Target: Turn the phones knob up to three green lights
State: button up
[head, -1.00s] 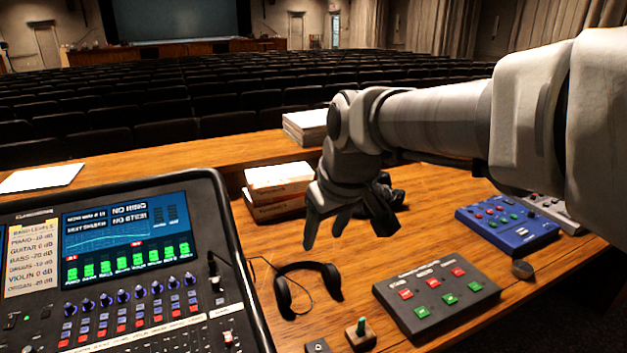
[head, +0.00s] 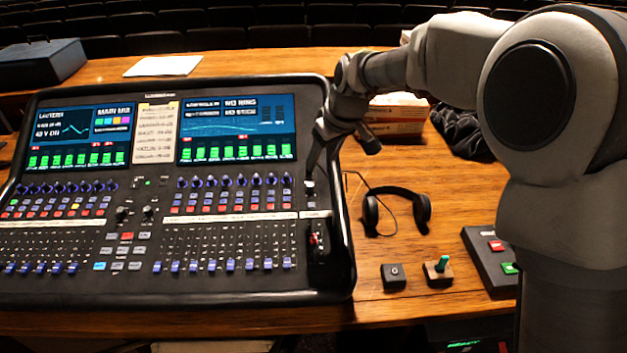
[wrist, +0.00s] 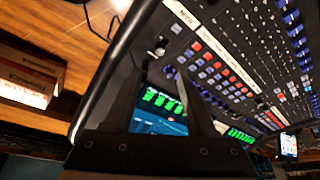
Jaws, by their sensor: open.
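The mixing desk (head: 325,200) fills the left and middle of the head view, with two lit screens and rows of knobs, buttons and faders. I cannot read a phones label. Two more dark knobs (head: 122,213) sit mid-desk, near a small green light (head: 148,183). My gripper (head: 322,158) is open and empty, pointing down above the upper right corner of the desk. In the wrist view its fingers (wrist: 162,85) frame the right screen.
Black headphones (head: 397,210) lie right of the desk. A small black box (head: 394,277), a block with a green lever (head: 438,270) and a grey button box (head: 490,258) stand nearer. Boxes (head: 400,112) and dark cloth (head: 460,132) lie behind; white paper (head: 163,66) lies at the back.

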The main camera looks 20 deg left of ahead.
aim_at(310, 184)
jog(key=x, duration=1.1)
jog(key=shift+f, duration=0.25)
jog(key=shift+c, duration=0.3)
grip_shut()
